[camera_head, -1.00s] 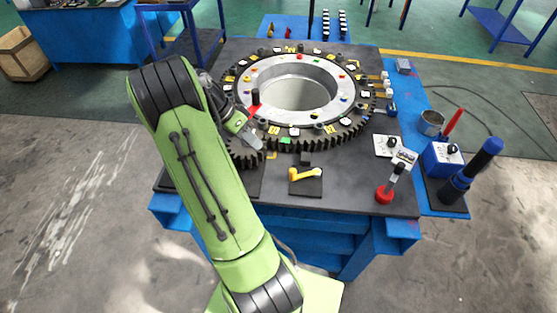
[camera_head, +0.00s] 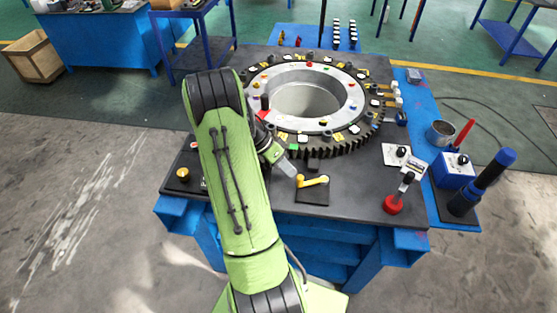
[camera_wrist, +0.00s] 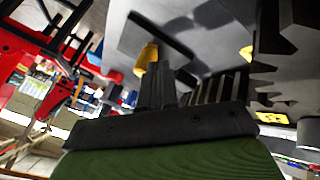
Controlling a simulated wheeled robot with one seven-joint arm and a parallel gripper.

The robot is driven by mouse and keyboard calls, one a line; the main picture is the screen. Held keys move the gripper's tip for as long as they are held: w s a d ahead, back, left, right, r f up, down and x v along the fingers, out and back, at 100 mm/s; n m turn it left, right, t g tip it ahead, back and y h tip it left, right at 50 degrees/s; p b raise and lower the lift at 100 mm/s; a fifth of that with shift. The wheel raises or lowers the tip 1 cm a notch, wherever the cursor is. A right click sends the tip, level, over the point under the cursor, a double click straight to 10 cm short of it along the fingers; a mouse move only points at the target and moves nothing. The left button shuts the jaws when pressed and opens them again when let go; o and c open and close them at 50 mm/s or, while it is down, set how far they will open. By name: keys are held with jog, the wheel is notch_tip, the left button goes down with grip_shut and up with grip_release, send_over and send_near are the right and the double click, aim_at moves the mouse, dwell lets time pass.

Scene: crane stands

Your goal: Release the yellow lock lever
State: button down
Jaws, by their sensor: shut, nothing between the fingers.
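The yellow lock lever (camera_head: 314,181) sits on a dark square plate (camera_head: 312,196) at the front of the table, before the gear ring (camera_head: 345,144). Its bar runs left to right. My gripper (camera_head: 288,168) is shut and empty, just to the left of and behind the lever's left end. In the wrist view my closed black fingers (camera_wrist: 157,84) point at the lever (camera_wrist: 147,57), which shows just past the tips and is partly hidden by them. I cannot tell whether they touch it.
Farther right are a blue box (camera_head: 453,171) and a blue-handled post (camera_head: 487,176). The toothed ring with many small coloured parts fills the table's middle. The dark tabletop right of the lever is clear.

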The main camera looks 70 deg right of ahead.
jog(key=shift+s+f, duration=0.2)
jog(key=shift+f, duration=0.1)
jog(key=shift+s+a+n+b, duration=0.15)
jog(key=shift+a+n+b, duration=0.2)
jog(key=shift+a+n, duration=0.05)
jog(key=shift+h, duration=0.3)
